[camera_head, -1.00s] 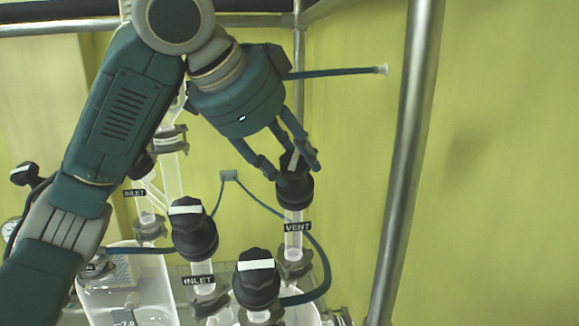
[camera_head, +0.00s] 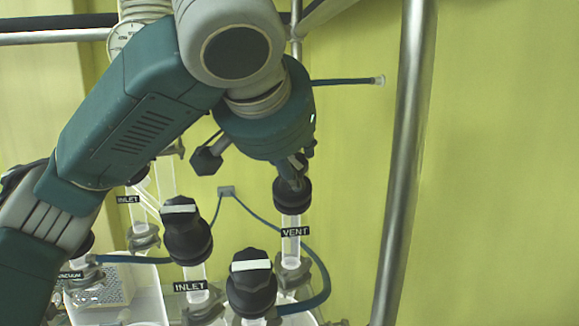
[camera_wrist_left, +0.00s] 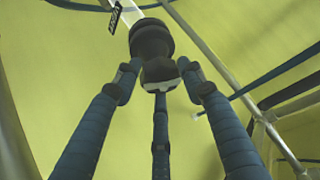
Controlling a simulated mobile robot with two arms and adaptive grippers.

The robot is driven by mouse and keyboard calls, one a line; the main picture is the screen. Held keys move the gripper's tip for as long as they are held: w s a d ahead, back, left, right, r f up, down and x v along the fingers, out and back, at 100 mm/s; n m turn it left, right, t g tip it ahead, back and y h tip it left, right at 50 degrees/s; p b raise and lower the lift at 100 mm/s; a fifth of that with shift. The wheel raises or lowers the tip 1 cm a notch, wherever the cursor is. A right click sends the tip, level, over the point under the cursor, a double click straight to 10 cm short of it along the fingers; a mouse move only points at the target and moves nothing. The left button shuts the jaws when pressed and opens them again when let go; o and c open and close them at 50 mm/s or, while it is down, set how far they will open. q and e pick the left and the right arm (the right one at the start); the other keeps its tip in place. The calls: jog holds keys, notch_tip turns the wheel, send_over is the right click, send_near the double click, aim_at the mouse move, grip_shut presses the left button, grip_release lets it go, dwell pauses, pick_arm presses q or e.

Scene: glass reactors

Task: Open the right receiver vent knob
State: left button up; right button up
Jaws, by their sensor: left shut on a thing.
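The vent knob (camera_head: 292,196) is a black knob on top of a clear glass tube with a black VENT label (camera_head: 296,232), at the right of the glassware in the head view. My left gripper (camera_head: 294,170) comes down on it from above and is shut on its upper part. In the left wrist view the fingers of the left gripper (camera_wrist_left: 160,80) close around the narrow end of the vent knob (camera_wrist_left: 152,42), with a bit of its white mark showing. In the head view the arm and hand hide most of the knob's top. My right gripper is not in view.
A black inlet knob (camera_head: 186,230) with a white bar stands left of the vent, and another black knob (camera_head: 250,283) stands in front. A blue hose (camera_head: 322,262) curves right of the vent tube. A metal post (camera_head: 401,160) rises at the right.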

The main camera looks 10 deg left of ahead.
pick_arm(q)
jog(key=n+y+b, duration=0.1)
jog(key=n, duration=0.1)
jog(key=n+b, duration=0.1)
jog(key=n, duration=0.1)
jog(key=shift+r+y, duration=0.2)
jog(key=shift+y, duration=0.2)
jog(key=shift+w+d+r+n+y+b, duration=0.1)
jog(key=shift+n+y+b, duration=0.2)
jog(key=shift+n+b, duration=0.35)
jog(key=shift+d+n+y+b, duration=0.1)
jog(key=shift+n+y+b, duration=0.2)
jog(key=shift+n, duration=0.65)
jog(key=shift+a, duration=0.1)
jog(key=o, duration=1.1)
jog(key=shift+s+r, duration=0.2)
jog(key=shift+s, duration=0.15)
jog(key=v, duration=0.6)
jog(key=shift+r, duration=0.2)
